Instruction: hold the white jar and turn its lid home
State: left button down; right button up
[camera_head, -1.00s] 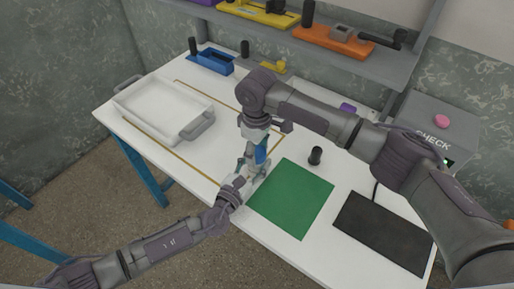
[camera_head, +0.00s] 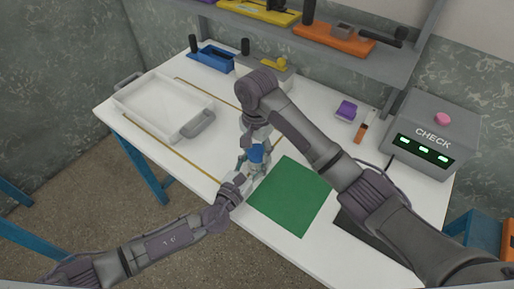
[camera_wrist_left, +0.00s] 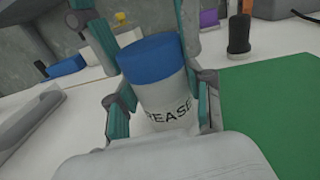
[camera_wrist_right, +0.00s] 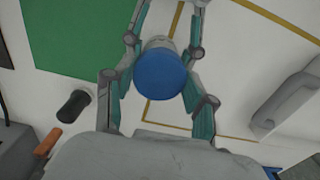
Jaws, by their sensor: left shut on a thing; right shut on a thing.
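The white jar (camera_wrist_left: 168,98) carries dark lettering, of which "EASE" is readable, and has a blue lid (camera_wrist_left: 150,60) on top. My left gripper (camera_head: 243,178) is shut around the jar's body, one teal finger on each side in the left wrist view. My right gripper (camera_head: 257,143) comes from above and is shut on the lid; the lid (camera_wrist_right: 160,73) sits between its fingers in the right wrist view. The jar is over the table beside the green mat (camera_head: 290,197). The seam between lid and jar is not clear enough to judge.
A white tray (camera_head: 133,115) stands at the left. A grey CHECK box (camera_head: 432,125) with a pink button and three green lights stands at the right. A black cylinder (camera_wrist_right: 74,105) stands near the mat. A shelf (camera_head: 385,68) with tools runs along the back.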

jog(key=m, duration=0.5)
jog(key=shift+a+m, duration=0.2)
jog(key=shift+m, duration=0.2)
jog(key=m, duration=0.4)
jog(key=shift+w+d+m, duration=0.1)
jog(key=shift+d+m, duration=0.05)
jog(key=shift+m, duration=0.65)
jog(key=o, duration=0.8)
jog(key=shift+o, duration=0.2)
